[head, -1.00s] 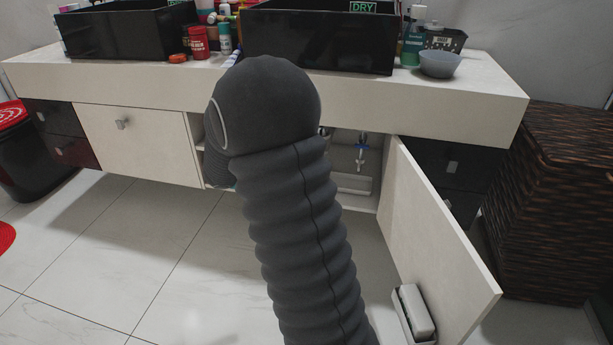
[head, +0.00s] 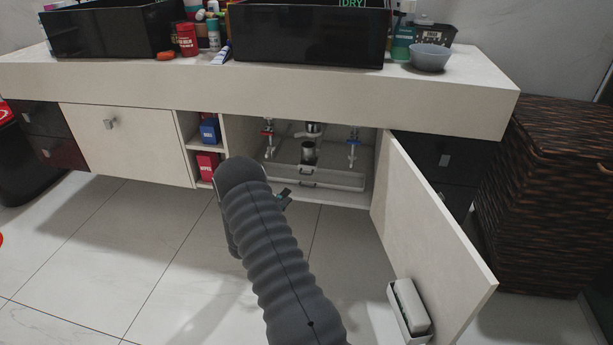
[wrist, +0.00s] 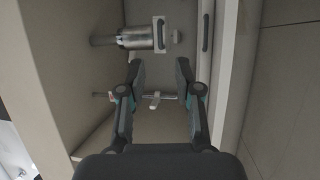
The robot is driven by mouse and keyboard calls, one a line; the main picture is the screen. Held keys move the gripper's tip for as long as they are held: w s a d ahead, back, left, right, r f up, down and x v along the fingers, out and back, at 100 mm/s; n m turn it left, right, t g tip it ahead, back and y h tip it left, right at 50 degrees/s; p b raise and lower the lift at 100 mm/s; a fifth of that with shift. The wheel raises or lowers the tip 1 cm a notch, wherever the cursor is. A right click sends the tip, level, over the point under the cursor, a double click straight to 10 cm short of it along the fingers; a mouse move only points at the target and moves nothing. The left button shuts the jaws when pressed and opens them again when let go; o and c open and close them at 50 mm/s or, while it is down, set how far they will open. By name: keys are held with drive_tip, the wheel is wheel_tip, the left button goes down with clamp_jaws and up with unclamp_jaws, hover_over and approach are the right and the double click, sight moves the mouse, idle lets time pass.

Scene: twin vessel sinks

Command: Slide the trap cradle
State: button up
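Inside the open cabinet under the right sink, a grey cylindrical trap (head: 308,152) hangs below the drain. It shows in the wrist view as a silver cylinder (wrist: 136,37). A small light plate with a handle slot (wrist: 160,34), likely the cradle's front, sits at its end. My gripper (wrist: 160,66) is open and empty, its fingers pointing toward this plate but apart from it. In the head view my gripper (head: 286,194) is partly hidden by my arm, low in front of the cabinet opening.
A pale tray front (head: 335,180) with a dark handle (wrist: 206,28) lies along the cabinet floor. Valves with red (head: 267,134) and blue (head: 353,140) parts flank the trap. The open door (head: 435,215) stands at right with a holder (head: 408,308). Left shelves (head: 207,165) hold boxes.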

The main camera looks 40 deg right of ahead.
sight(307, 174)
drive_tip(key=x, duration=1.3)
drive_tip(key=shift+d, duration=0.3)
clamp_jaws()
